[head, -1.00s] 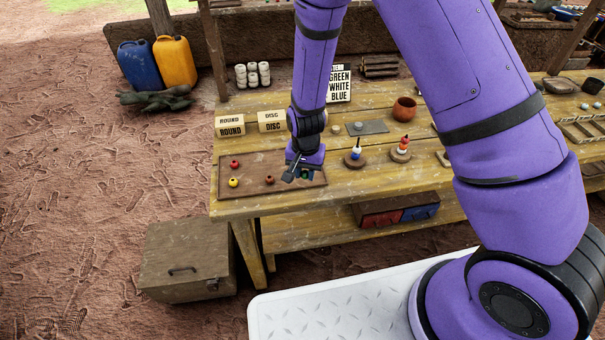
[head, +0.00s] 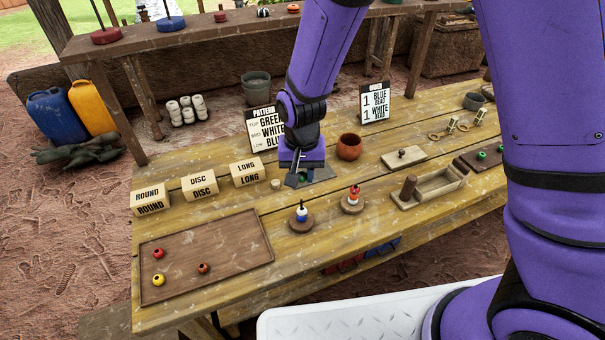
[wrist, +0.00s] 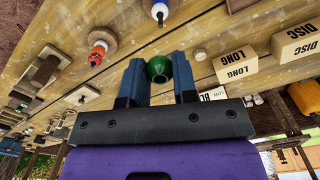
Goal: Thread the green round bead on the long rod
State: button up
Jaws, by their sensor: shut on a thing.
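My gripper (head: 297,181) is shut on the green round bead (wrist: 158,68), which sits between its two fingertips in the wrist view. In the head view the gripper hangs above the table, behind the nearer rod stand, and mostly hides the bead. That stand (head: 301,225) carries a blue bead low and a white bead (head: 301,210) above it, with a dark rod tip showing on top. A second stand (head: 352,206), to its right, holds red-orange and white beads (head: 354,193). The held bead is apart from both rods.
A brown tray (head: 210,240) at left holds red, yellow and brown beads. Blocks marked ROUND, DISC and LONG (head: 248,173) stand behind it. A pattern card (head: 262,131) reads green, white, blue.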

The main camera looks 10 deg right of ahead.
jog(key=shift+f, duration=0.1)
jog(key=shift+f, duration=2.7)
jog(key=shift+f, duration=1.5)
dwell(0.4)
dwell(0.5)
jog(key=o, duration=1)
jog(key=shift+r, duration=0.1)
jog(key=shift+r, duration=3.9)
